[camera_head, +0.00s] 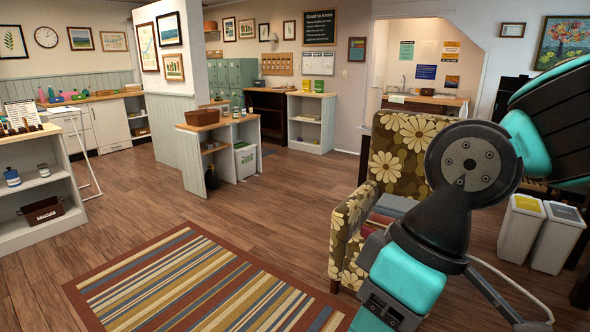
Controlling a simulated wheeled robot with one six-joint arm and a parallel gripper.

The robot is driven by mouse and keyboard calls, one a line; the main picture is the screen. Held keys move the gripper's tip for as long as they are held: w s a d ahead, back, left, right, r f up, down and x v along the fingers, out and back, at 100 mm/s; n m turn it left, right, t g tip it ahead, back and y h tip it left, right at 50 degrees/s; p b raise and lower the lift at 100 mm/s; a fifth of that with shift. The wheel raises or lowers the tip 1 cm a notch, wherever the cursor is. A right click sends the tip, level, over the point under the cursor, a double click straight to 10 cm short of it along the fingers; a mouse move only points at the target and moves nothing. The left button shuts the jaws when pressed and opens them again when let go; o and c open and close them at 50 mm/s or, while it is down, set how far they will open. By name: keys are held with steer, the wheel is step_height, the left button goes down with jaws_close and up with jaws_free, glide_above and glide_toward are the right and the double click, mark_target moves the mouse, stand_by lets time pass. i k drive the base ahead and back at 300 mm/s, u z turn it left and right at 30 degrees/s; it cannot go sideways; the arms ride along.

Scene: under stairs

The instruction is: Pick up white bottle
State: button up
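A small whitish bottle (44,170) stands upright on the middle shelf of the white shelf unit at the far left. It is small in the picture, and I cannot be sure it is the task's white bottle. A dark blue bottle with a pale label (12,178) stands to its left on the same shelf. My arm fills the right side of the view, far from that shelf. The fingers of my gripper are not visible.
The white shelf unit (22,238) also holds a brown box (41,212). A striped rug (190,285) lies on the wooden floor. A flowered armchair (345,240) stands behind my arm, with two bins (540,232) to its right.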

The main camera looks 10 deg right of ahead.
mark_target(463, 112)
steer(key=i, duration=6.85)
steer(key=z, duration=1.95)
steer(key=i, duration=6.05)
steer(key=z, duration=0.05)
